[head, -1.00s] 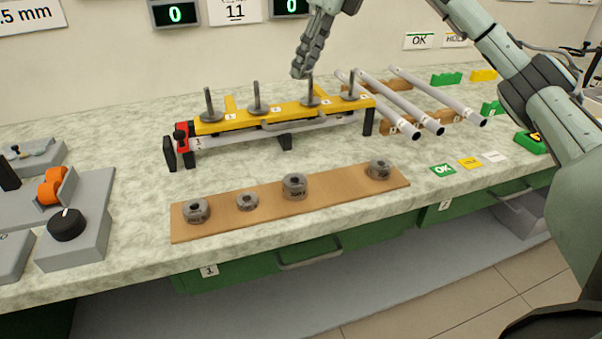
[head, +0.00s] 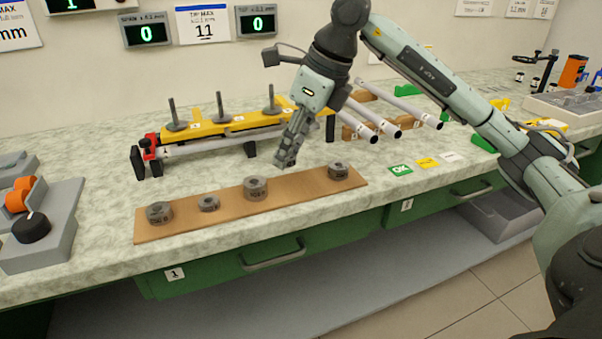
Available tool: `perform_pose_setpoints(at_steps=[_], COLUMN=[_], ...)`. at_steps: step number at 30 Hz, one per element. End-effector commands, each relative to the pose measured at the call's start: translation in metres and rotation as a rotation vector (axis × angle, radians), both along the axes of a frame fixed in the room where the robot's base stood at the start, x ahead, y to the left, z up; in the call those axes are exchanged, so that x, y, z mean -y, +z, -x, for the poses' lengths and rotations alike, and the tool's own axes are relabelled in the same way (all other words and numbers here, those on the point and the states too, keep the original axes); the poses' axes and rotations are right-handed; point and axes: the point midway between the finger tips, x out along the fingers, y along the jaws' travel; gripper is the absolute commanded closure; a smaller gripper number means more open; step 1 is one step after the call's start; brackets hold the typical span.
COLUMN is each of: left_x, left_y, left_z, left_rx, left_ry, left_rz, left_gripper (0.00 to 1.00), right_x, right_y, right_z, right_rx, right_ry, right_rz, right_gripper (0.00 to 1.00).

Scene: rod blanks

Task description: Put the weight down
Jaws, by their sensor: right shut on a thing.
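My right gripper (head: 287,158) points down in front of the yellow rack, above the bench near the back edge of the wooden board (head: 297,187). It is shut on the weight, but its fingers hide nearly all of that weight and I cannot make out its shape. Several grey ring-shaped weights stand on the board: at the left (head: 159,213), a small one (head: 208,204), a taller one (head: 255,188) and one at the right (head: 338,171). The board is bare between the last two, just below the gripper. My left gripper is not in view.
The yellow rack (head: 240,122) with upright pegs (head: 220,107) stands behind; my gripper hides its right part. Metal tubes (head: 400,106) lie on wooden supports at the right. Green, yellow and white labels (head: 401,170) lie right of the board. Grey devices stand at the left.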

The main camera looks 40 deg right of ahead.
Motion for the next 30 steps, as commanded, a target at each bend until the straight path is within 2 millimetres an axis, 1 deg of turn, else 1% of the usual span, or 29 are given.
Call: perform_pose_setpoints(at_steps=[1,3,6,8,15,18,27,30], left_x=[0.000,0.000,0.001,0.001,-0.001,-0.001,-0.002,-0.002], left_y=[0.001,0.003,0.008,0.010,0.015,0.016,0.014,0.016], left_z=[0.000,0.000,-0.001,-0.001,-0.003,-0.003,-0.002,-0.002], left_rx=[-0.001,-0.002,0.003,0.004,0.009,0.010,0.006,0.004], left_ry=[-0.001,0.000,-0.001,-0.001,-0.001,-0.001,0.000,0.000], left_rz=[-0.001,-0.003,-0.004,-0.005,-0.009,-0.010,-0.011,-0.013], left_gripper=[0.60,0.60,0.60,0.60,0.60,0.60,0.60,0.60], right_x=[0.011,0.019,0.026,0.028,0.028,0.028,0.028,0.028], right_y=[-0.008,-0.013,-0.016,-0.019,-0.052,-0.056,-0.058,-0.059], right_z=[0.002,0.002,0.003,0.003,0.004,0.003,0.003,0.003], right_rx=[-0.003,-0.002,0.001,0.000,-0.002,0.003,0.003,0.002], right_ry=[-0.005,-0.004,0.000,0.000,0.002,0.001,0.001,0.002], right_rz=[0.002,0.001,-0.001,-0.001,0.001,0.000,0.000,0.000], right_gripper=[0.99,0.99,0.99,0.99,0.99,0.99,0.99,0.99])
